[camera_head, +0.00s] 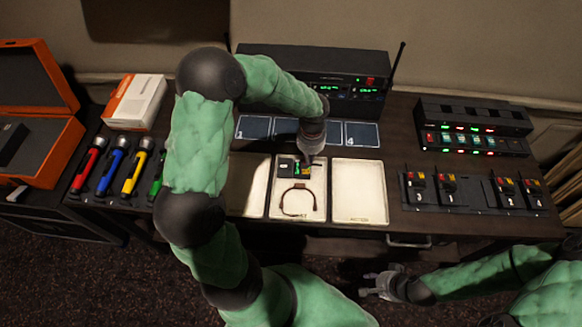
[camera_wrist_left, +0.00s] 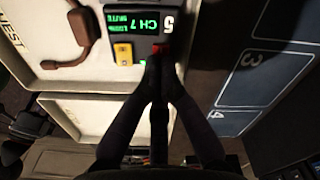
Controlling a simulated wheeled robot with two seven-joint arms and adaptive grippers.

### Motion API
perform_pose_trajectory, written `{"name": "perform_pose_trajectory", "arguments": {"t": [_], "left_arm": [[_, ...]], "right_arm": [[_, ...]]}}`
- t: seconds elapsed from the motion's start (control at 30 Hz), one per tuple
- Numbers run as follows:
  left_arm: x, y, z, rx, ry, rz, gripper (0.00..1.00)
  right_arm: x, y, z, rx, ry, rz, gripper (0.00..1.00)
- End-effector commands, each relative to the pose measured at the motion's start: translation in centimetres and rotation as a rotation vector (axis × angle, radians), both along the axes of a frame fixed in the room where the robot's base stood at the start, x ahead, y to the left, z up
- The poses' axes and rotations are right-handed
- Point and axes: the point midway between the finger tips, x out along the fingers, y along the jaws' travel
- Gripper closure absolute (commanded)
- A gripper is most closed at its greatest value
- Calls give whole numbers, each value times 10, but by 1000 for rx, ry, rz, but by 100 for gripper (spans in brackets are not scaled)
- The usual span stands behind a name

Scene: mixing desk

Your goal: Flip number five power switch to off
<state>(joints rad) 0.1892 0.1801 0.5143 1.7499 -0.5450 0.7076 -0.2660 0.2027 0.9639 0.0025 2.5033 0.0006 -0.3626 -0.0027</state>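The number five pack (camera_wrist_left: 137,30) is a dark box in the left wrist view, with a white 5, a lit green display reading CH 7, a yellow button (camera_wrist_left: 124,54) and a red switch (camera_wrist_left: 161,52). In the head view the pack (camera_head: 291,165) lies at the top of the middle white tray (camera_head: 300,215), partly hidden by my arm. My left gripper (camera_wrist_left: 161,62) has its fingertips together at the red switch; I cannot tell if they touch it. Which way the switch is set is unclear. My right gripper (camera_head: 368,284) is open and empty, in front of the desk.
A headset (camera_head: 298,202) lies in the same tray. A second white tray (camera_head: 360,192) is right of it. Several similar packs (camera_head: 446,190) stand in a holder at the right. A receiver (camera_head: 350,90) with antennas stands behind. Coloured flashlights (camera_head: 110,168) lie at the left.

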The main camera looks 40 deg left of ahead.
Motion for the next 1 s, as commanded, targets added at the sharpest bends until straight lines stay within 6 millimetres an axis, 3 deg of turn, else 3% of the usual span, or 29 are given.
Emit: {"name": "perform_pose_trajectory", "arguments": {"t": [1.0], "left_arm": [[1, 0, 68, 0, -2, 0, 100]], "right_arm": [[0, 0, 52, 0, 0, 0, 60]]}}
